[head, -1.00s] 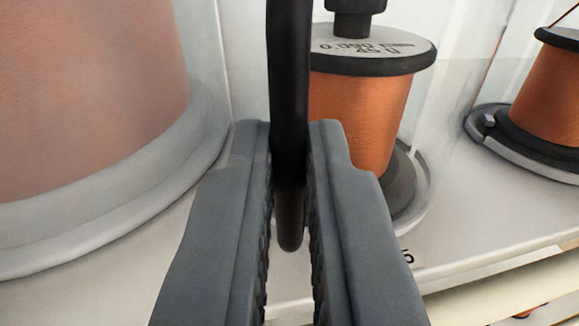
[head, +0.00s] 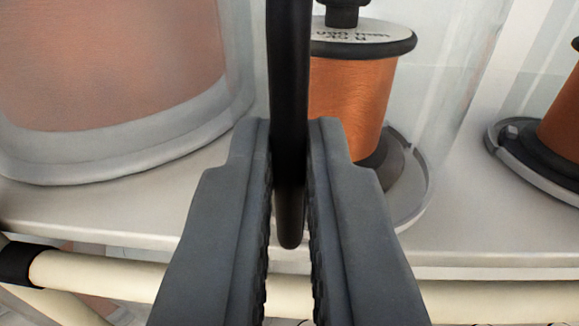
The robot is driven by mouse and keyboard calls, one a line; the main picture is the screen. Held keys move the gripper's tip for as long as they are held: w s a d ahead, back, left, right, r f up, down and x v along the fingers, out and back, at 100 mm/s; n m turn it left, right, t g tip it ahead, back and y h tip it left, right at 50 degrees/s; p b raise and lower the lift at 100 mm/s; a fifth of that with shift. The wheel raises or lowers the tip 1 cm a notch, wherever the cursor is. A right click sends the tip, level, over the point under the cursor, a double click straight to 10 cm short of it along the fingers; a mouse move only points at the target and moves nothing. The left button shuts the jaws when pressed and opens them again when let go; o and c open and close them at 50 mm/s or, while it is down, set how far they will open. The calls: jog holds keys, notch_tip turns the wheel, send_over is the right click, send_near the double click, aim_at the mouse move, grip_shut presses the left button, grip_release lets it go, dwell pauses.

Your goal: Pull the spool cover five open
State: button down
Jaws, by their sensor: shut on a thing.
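My gripper (head: 289,190) is in the middle of the head view, its two grey fingers closed on a black upright bar, the cover handle (head: 289,80). The handle's rounded lower end shows between the fingers. Behind it, a copper wire spool (head: 350,100) with a black-rimmed, labelled top stands on a black and grey base. A clear cover (head: 450,75) shows around the spool's right side. Its left side is partly hidden by the handle. The number five label is not in view now.
A large, hazy cover (head: 110,150) with copper behind it is close on the left. Another spool (head: 562,125) on a grey base stands at the right edge. The pale shelf (head: 470,235) runs across, with a cream rail (head: 150,283) below its front edge.

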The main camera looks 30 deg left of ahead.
jog(key=shift+d, duration=0.9)
jog(key=w+d+n+g+y, duration=0.5)
jog(key=w+d, duration=0.6)
jog(key=d, duration=0.5)
jog(key=shift+w+d+n+g+y, duration=0.15)
jog(key=shift+n+g+y, duration=0.35)
jog(key=shift+g, duration=0.6)
jog(key=c, duration=1.5)
grip_release()
jog(key=shift+c, duration=0.2)
jog(key=shift+d, duration=0.15)
jog(key=v, duration=1.7)
